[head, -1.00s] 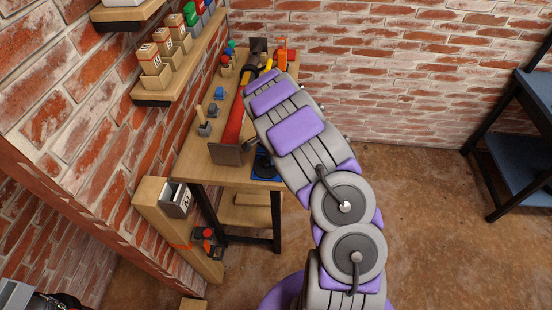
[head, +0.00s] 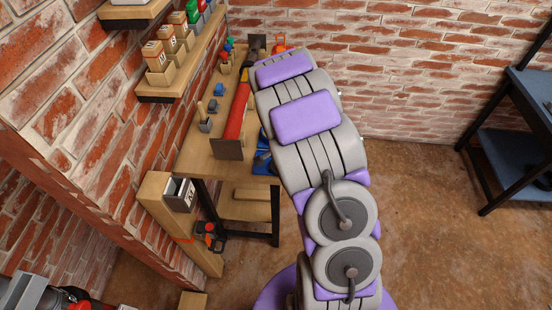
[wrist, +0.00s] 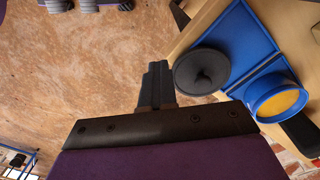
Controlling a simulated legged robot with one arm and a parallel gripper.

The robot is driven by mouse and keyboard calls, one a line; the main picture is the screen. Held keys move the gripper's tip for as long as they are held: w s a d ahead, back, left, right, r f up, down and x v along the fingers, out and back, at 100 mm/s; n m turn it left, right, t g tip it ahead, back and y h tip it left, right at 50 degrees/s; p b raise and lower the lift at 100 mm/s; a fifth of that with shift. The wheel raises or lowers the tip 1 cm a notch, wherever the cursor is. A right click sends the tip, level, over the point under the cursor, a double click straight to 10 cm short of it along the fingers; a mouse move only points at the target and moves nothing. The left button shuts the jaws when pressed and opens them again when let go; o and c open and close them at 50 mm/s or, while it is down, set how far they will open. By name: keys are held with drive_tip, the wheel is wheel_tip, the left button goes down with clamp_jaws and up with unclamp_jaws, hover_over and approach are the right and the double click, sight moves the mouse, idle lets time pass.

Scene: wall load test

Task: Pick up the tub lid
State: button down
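The tub lid, a dark round disc with a central knob (wrist: 202,72), lies on the blue tray (wrist: 236,40) in the wrist view. A blue tub with a yellow inside (wrist: 275,100) stands to its right. My gripper (wrist: 155,80) shows as two dark fingers close together, seemingly shut and empty, just left of the lid's edge in the picture. The gap in depth between fingers and lid cannot be told. In the head view my arm hides the gripper and most of the blue tray (head: 262,141).
The wooden workbench (head: 200,160) holds a long red tool (head: 235,118) and small blue items along the brick wall. A shelf with labelled boxes (head: 155,60) hangs above it. A dark blue rack (head: 510,165) stands at right. The floor (head: 420,190) between is clear.

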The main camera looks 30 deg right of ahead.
drive_tip(key=s, duration=0.3)
drive_tip(key=s+a+r, duration=0.1)
drive_tip(key=shift+s, duration=0.4)
drive_tip(key=c, duration=1.8)
unclamp_jaws()
drive_tip(key=shift+d+f, duration=0.1)
drive_tip(key=shift+d, duration=0.2)
drive_tip(key=shift+c, duration=0.2)
drive_tip(key=o, duration=0.6)
drive_tip(key=shift+a, duration=0.3)
drive_tip(key=o, duration=0.8)
drive_tip(key=shift+d, duration=0.2)
drive_tip(key=shift+c, duration=0.2)
drive_tip(key=shift+o, duration=0.5)
drive_tip(key=shift+a, duration=0.1)
